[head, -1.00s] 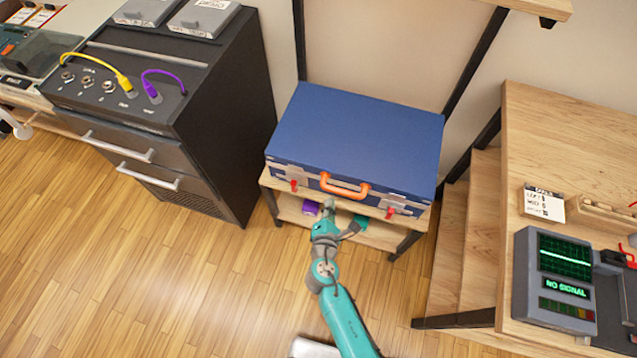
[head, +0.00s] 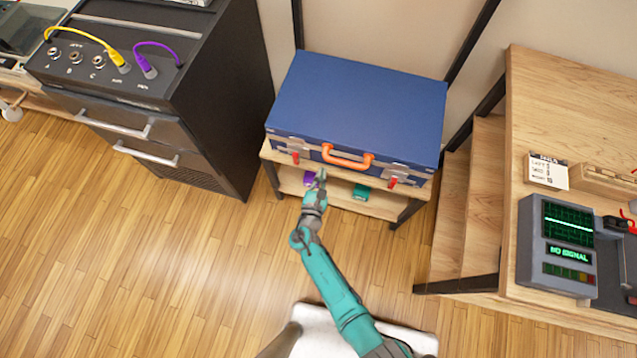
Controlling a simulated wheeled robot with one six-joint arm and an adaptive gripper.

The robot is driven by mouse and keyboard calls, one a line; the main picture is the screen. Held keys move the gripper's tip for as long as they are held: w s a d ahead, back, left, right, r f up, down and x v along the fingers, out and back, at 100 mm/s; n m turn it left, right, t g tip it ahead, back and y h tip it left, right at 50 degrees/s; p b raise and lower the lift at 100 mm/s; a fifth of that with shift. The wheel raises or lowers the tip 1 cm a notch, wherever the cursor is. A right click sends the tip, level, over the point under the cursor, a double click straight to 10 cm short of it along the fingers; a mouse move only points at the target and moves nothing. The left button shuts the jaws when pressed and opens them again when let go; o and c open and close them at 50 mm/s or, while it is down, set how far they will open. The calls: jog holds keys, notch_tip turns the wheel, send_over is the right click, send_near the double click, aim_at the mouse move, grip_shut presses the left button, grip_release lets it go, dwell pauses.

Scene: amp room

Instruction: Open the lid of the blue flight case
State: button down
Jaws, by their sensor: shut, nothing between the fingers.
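The blue flight case (head: 360,103) lies flat on a low wooden stand, with its lid down. An orange handle (head: 347,158) is on its front face. A red latch (head: 295,158) sits left of the handle and another red latch (head: 392,182) sits right of it, both on metal plates. My gripper (head: 320,174) is in front of the case, just below and left of the handle in the picture. It is shut with nothing in it. I cannot tell whether it touches the case.
The stand (head: 400,205) has a lower shelf holding a purple item (head: 309,178) and a teal item (head: 361,192). A black cabinet (head: 165,100) with drawers and cables stands left. A wooden desk (head: 560,110) with a monitor (head: 567,250) stands right. The floor in front is clear.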

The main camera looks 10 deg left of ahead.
jog(key=shift+w+d+r, duration=0.2)
jog(key=shift+w+r, duration=0.3)
jog(key=shift+r, duration=0.4)
jog(key=shift+w+d+r, duration=0.15)
jog(key=shift+w+r, duration=0.35)
jog(key=shift+r, duration=0.35)
jog(key=shift+r, duration=0.15)
